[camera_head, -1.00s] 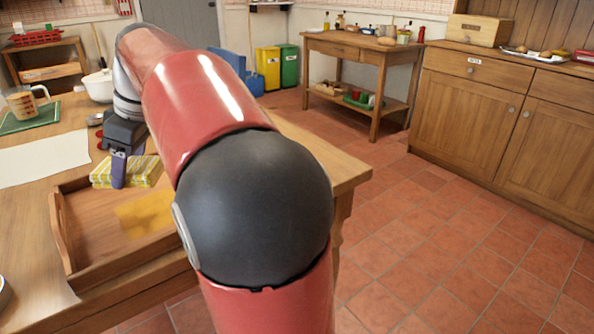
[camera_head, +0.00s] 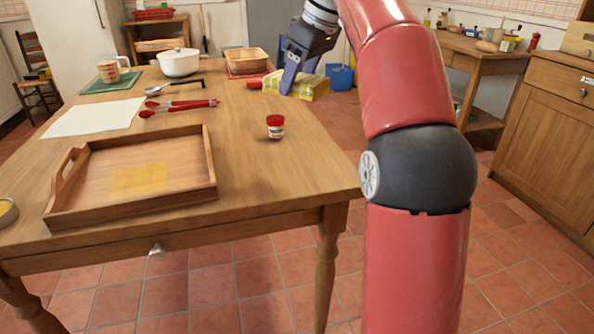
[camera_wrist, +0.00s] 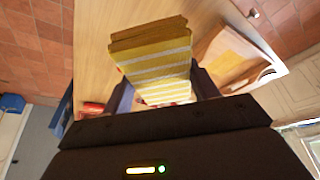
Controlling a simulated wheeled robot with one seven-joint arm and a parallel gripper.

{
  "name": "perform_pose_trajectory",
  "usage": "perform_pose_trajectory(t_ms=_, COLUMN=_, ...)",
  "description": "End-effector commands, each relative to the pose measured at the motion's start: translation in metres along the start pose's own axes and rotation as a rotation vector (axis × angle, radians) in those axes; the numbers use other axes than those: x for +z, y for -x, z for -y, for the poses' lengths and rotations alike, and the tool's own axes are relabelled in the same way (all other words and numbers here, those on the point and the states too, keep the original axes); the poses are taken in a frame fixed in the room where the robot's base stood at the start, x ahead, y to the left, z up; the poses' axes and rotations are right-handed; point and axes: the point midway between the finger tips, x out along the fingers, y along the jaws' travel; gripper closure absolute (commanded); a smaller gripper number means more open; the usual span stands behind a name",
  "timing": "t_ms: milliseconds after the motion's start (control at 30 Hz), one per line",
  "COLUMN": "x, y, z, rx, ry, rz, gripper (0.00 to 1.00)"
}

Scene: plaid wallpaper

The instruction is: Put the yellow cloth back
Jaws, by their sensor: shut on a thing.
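The yellow striped cloth (camera_head: 311,87) is a folded bundle with pale stripes. My gripper (camera_head: 296,72) is shut on it, near the far right side of the table in the head view. In the wrist view the cloth (camera_wrist: 155,60) sticks out between my two fingers (camera_wrist: 165,92). Whether it touches the tabletop is hard to tell. A wooden tray (camera_head: 190,193) stands at the near left of the table, with a flat yellow square patch (camera_head: 140,180) on its floor. The tray also shows in the wrist view (camera_wrist: 212,50), right of the cloth.
A small red-lidded jar (camera_head: 275,127) stands between the tray and my gripper. Red tongs (camera_head: 178,107), a white sheet (camera_head: 93,118), a white pot (camera_head: 180,63) and a wooden basket (camera_head: 246,61) are on the table. The table's near right corner is clear.

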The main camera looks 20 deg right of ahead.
Motion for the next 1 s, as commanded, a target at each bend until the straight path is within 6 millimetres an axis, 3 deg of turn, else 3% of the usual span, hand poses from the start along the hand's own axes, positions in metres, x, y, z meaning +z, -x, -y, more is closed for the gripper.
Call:
perform_pose_trajectory(t_ms=100, x=-0.014, y=0.006, z=0.004, rx=-0.002, ry=0.01, rz=-0.001, gripper=0.62)
perform_pose_trajectory(t_ms=267, x=-0.015, y=0.001, z=0.006, rx=-0.004, ry=0.01, rz=0.002, gripper=0.62)
perform_pose_trajectory(t_ms=367, x=-0.008, y=-0.014, z=0.007, rx=-0.004, ry=0.01, rz=0.003, gripper=0.62)
perform_pose_trajectory(t_ms=800, x=0.037, y=-0.12, z=0.006, rx=-0.003, ry=0.009, rz=0.003, gripper=0.62)
perform_pose_trajectory(t_ms=1000, x=0.044, y=-0.14, z=0.005, rx=-0.001, ry=0.01, rz=0.001, gripper=0.62)
